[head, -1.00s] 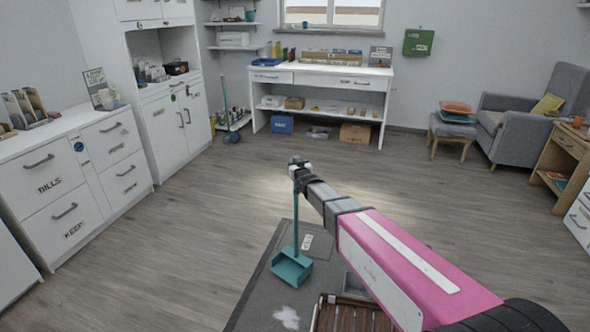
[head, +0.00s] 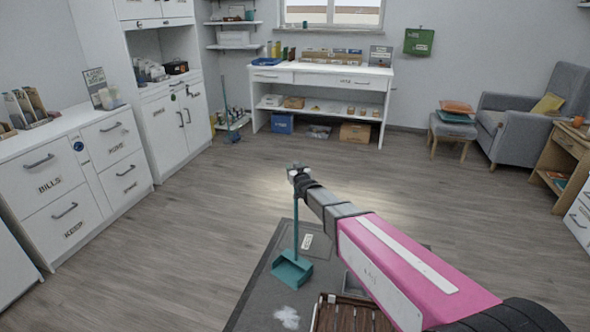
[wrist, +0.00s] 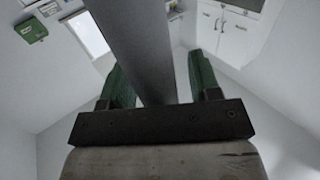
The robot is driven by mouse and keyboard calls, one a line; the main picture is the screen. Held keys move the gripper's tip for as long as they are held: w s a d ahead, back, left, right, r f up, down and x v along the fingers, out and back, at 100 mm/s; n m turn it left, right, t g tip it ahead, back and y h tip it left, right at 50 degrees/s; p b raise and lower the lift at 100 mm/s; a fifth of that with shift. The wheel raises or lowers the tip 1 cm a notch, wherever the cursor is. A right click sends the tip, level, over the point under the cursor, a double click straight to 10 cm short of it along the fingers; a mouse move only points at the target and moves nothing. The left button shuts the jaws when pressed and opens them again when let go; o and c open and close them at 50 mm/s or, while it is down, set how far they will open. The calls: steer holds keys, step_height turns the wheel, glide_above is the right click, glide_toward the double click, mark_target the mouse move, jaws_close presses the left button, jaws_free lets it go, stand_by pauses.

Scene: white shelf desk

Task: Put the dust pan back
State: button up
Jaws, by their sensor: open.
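The teal dust pan (head: 292,268) stands upright on the dark grey mat, its pan down and its thin long handle rising to my gripper. My gripper (head: 295,171) is at the top of this handle in the head view; the overlap hides whether they touch. In the wrist view my gripper (wrist: 158,65) is open, with its two green fingers apart. A wide grey bar (wrist: 140,45) runs between the fingers there; I cannot tell whether it is the handle.
The grey mat (head: 262,283) has a white spill (head: 287,317) and a brown wooden crate (head: 345,317) on it. A teal-handled broom (head: 227,110) stands by the back left corner. A white desk (head: 330,85) is at the back wall. The wooden floor between is clear.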

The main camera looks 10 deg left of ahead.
steer(key=v, duration=1.2)
steer(key=s+d+f+m+g+h, duration=0.1)
steer(key=d+f+m+g+h, duration=0.15)
steer(key=d, duration=0.75)
steer(key=s+d+f+m+g+h, duration=0.15)
steer(key=d+f+g+h, duration=0.25)
steer(key=d, duration=0.7)
steer(key=s+d+f+m+g+h, duration=0.1)
steer(key=s+d+f+g+h, duration=0.1)
steer(key=s+d+g, duration=0.7)
steer(key=s+d, duration=0.7)
steer(key=shift+s+d+m, duration=0.35)
steer(key=shift+s+m, duration=0.05)
steer(key=shift+f, duration=0.1)
